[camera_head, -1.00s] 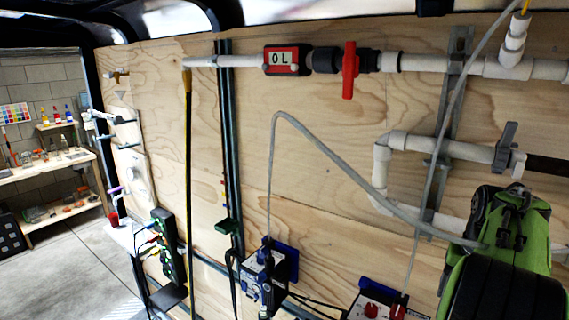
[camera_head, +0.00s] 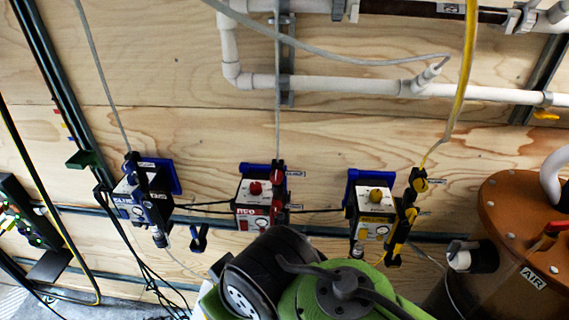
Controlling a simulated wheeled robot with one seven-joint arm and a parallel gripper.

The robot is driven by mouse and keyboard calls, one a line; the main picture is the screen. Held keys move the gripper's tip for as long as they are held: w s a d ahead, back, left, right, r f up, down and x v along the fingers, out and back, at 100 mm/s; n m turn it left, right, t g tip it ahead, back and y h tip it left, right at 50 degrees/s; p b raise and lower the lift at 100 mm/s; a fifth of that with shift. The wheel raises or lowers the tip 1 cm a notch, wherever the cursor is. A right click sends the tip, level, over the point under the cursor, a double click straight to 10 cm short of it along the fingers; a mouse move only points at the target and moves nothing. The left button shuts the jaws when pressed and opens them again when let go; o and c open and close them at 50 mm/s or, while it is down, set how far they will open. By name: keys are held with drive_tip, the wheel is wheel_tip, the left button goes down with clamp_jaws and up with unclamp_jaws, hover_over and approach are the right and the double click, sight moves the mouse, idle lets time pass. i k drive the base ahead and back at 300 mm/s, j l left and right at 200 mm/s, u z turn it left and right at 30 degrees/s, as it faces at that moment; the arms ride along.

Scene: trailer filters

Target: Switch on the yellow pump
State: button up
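The yellow pump (camera_head: 372,220) is a box on the plywood wall, right of centre, with a dark blue bracket behind it. A yellow knob (camera_head: 377,194) sits on its white face, and yellow-and-black fittings (camera_head: 411,206) run down its right side. A yellow hose rises from them. The knob's on or off setting is too small to tell. A green and black part of my arm fills the bottom centre, below the pump. My gripper's fingers do not show.
A red pump (camera_head: 257,207) and a blue pump (camera_head: 138,200) hang to the left, with cables below. A brown tank marked AIR (camera_head: 510,240) stands close on the right. White pipes (camera_head: 350,84) cross the wall above. The plywood between is clear.

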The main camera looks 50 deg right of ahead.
sight(363, 232)
drive_tip(key=k+z, duration=0.15)
drive_tip(key=z, duration=2.15)
